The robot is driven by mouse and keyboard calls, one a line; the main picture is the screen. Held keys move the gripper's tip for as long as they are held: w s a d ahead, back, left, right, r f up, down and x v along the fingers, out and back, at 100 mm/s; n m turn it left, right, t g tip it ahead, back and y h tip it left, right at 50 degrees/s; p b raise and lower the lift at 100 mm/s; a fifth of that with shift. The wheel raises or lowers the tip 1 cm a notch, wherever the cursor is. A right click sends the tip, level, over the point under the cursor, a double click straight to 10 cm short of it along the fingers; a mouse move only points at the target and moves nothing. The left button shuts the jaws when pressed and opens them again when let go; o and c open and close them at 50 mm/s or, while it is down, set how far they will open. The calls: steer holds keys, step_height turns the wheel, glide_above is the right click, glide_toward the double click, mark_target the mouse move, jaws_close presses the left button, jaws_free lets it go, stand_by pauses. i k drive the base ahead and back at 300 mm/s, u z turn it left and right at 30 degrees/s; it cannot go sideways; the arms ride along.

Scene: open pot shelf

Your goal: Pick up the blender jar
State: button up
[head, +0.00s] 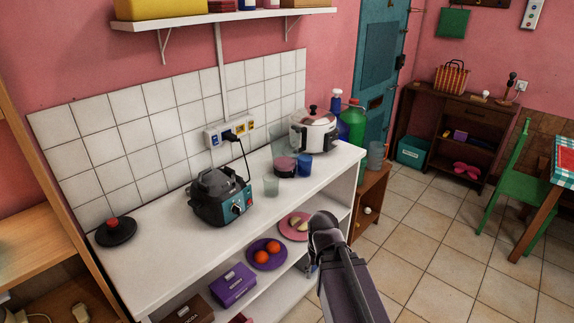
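What looks like the blender jar (285,168) stands on the white counter (165,263), toward the back. It has a clear, faint upper body and a dark, pinkish lower part. A teal and black motor base (220,197) with a knob stands left of it, its cord plugged into the wall. A black round lid with a red knob (115,231) lies at the counter's left end. My arm reaches in from the bottom, and its end is in front of the counter, apart from the jar. My gripper (311,267) is mostly hidden behind the arm; its fingers are not clear.
A clear glass (271,184) and a blue cup (304,165) stand close to the jar. A white rice cooker (314,131) is behind right, with bottles (353,122) beyond. The lower shelf holds a purple plate of oranges (265,264) and a pink plate (288,232). The counter's front strip is clear.

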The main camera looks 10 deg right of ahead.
mark_target(285, 138)
steer(key=k, duration=1.3)
steer(key=z, duration=0.45)
steer(key=i, duration=1.75)
steer(key=u, duration=0.55)
